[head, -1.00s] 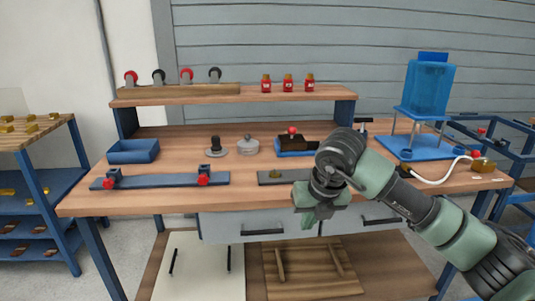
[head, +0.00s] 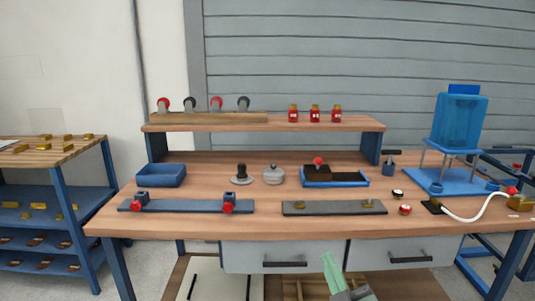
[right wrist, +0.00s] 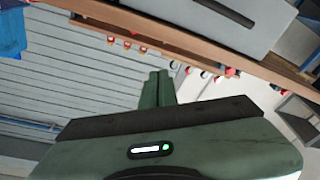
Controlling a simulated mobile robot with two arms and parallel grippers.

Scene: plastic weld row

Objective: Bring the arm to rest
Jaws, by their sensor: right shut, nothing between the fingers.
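My right gripper (head: 331,268) shows at the bottom of the head view, in front of the bench drawers. Its green fingers are shut and empty, and only the fingers and a bit of the gripper body are in frame. In the right wrist view the two fingers (right wrist: 157,88) lie together with nothing between them. The workbench (head: 270,222) stands behind the gripper, and the gripper appears apart from it. My left gripper is in neither view.
On the bench are a blue bin (head: 161,176), a dark rail with red knobs (head: 185,206), a grey plate (head: 334,208) and a blue machine on a stand (head: 460,120). Drawers (head: 283,256) face me. A shelf rack (head: 45,190) stands at left.

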